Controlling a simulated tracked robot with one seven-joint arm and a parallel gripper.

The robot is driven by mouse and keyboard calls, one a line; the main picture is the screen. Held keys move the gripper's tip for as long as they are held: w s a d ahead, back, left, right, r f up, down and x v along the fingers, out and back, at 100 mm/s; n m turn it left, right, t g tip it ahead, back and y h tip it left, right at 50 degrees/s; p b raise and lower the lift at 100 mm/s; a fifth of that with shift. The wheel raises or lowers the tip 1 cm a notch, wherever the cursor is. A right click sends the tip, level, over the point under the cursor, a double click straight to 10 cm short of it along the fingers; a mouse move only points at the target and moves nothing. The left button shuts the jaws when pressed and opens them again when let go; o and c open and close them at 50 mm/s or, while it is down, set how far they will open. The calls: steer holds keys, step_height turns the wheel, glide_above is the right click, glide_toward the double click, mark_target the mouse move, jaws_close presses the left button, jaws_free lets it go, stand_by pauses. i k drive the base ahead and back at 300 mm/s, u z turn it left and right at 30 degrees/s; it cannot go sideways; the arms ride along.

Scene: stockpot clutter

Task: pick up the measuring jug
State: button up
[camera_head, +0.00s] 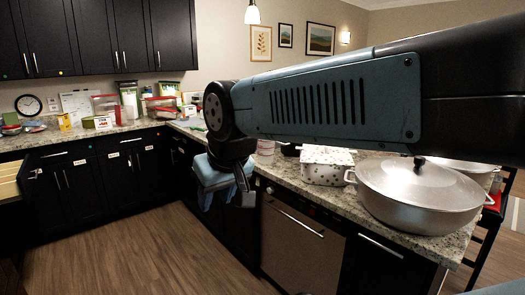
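I cannot make out the measuring jug for certain. A small clear vessel with a reddish tint (265,147) stands on the counter just right of my arm's wrist, partly hidden by the arm, and it may be the jug. My blue and black arm reaches in from the right across the upper middle of the view. Its far end hangs down over the front edge of the counter.
Boxes and red-lidded containers (105,103) crowd the back counter. A drawer (12,178) is open at far left. The wooden floor (140,238) is clear.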

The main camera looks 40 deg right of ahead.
mark_target(266, 149)
steer(key=z, duration=0.1)
steer(key=i, duration=1.9)
steer(key=z, duration=1.05)
steer(key=k, duration=0.8)
steer(key=z, duration=0.1)
steer(key=i, duration=0.6)
